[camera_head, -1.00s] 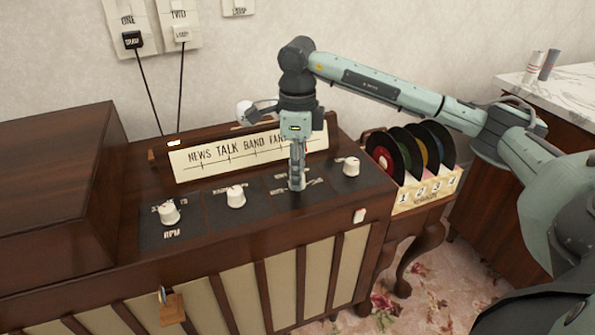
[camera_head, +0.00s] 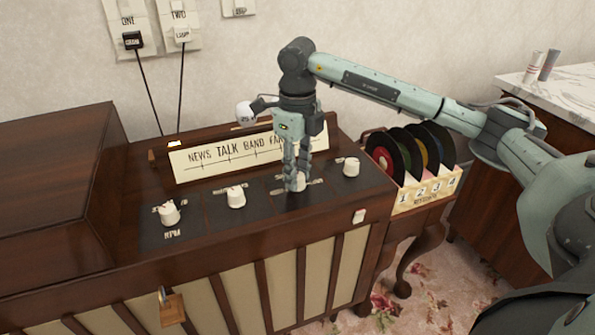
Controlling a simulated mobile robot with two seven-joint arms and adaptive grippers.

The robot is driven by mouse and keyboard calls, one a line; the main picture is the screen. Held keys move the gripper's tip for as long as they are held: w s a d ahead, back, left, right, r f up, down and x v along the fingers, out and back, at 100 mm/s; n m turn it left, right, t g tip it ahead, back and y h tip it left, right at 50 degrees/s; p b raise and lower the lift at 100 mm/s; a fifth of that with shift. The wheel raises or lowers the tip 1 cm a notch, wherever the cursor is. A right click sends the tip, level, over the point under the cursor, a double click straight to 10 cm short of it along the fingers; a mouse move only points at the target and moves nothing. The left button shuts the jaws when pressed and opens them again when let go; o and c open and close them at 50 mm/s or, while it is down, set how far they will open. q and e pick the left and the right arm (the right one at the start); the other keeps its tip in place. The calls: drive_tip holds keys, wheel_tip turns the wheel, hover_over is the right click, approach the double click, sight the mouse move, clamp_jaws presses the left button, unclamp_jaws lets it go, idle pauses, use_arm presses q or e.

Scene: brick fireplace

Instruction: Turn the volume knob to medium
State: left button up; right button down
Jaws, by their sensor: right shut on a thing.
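A wooden radio console (camera_head: 255,243) has a dark control panel with a row of white knobs. My right gripper (camera_head: 297,183) points down and is shut on the third knob from the left (camera_head: 299,185), which is mostly hidden by the fingers. The label by this knob is partly covered and too small to read, so I cannot tell whether it is the volume knob. The leftmost knob (camera_head: 170,213) has an RPM label. The second knob (camera_head: 236,197) and the far right knob (camera_head: 351,167) stand free. My left gripper is not in view.
A lettered dial strip (camera_head: 215,158) stands behind the knobs. A raised wooden box (camera_head: 45,190) is at the left. A numbered rack (camera_head: 425,190) of records stands right of the console. A marble-topped cabinet (camera_head: 560,75) is farther right.

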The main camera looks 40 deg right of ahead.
drive_tip(key=shift+d+r, duration=0.1)
drive_tip(key=c, duration=1.2)
unclamp_jaws()
wheel_tip(320, 180, up, 12)
drive_tip(key=shift+s, duration=0.1)
